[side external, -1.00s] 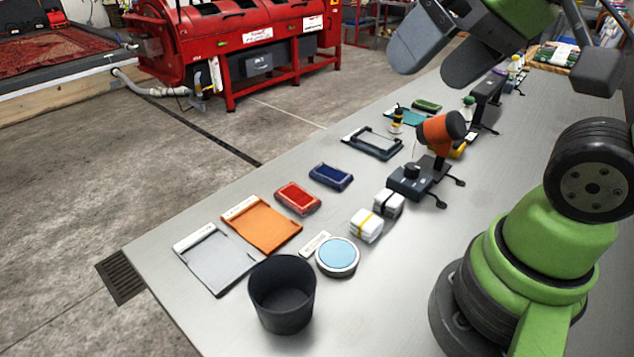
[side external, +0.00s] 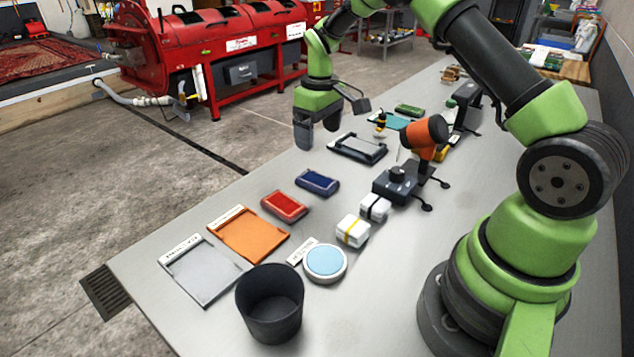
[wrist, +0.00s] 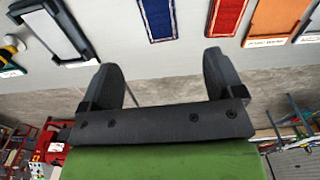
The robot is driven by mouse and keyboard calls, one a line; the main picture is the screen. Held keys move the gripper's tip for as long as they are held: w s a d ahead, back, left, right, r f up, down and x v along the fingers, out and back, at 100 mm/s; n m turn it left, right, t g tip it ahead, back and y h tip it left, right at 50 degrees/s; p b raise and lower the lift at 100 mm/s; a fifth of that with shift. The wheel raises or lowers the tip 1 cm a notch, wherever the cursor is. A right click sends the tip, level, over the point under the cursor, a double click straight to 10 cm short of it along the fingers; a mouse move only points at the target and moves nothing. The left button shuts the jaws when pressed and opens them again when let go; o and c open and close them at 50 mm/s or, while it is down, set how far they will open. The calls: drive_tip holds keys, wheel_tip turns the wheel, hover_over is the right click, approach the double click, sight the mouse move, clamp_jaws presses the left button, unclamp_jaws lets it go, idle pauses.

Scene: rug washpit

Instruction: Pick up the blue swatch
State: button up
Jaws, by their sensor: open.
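The blue swatch (side external: 317,181) lies flat on the grey bench, close to its left edge and beside the red swatch (side external: 284,205). My gripper (side external: 318,138) is open and empty, above the bench's left edge and a little beyond the blue swatch in the side view. In the wrist view the blue swatch (wrist: 158,20) is at the top edge, partly cut off, ahead of and apart from the open fingers (wrist: 160,62). The red swatch (wrist: 226,15) is to its right there.
A dark frame (side external: 358,148) lies beyond the blue swatch. An orange tray (side external: 248,236), a grey tray (side external: 205,270) and a black cup (side external: 270,303) are nearer the camera. An orange-headed device (side external: 425,135) stands to the right. The bench around the blue swatch is clear.

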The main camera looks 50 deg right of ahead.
hover_over(317, 179)
drive_tip(key=f, duration=0.6)
drive_tip(key=shift+s+d, duration=0.2)
drive_tip(key=shift+s, duration=0.05)
drive_tip(key=f, duration=0.5)
drive_tip(key=shift+w+a+f, duration=0.2)
drive_tip(key=shift+w+f, duration=0.05)
drive_tip(key=shift+f, duration=0.15)
drive_tip(key=c, duration=1)
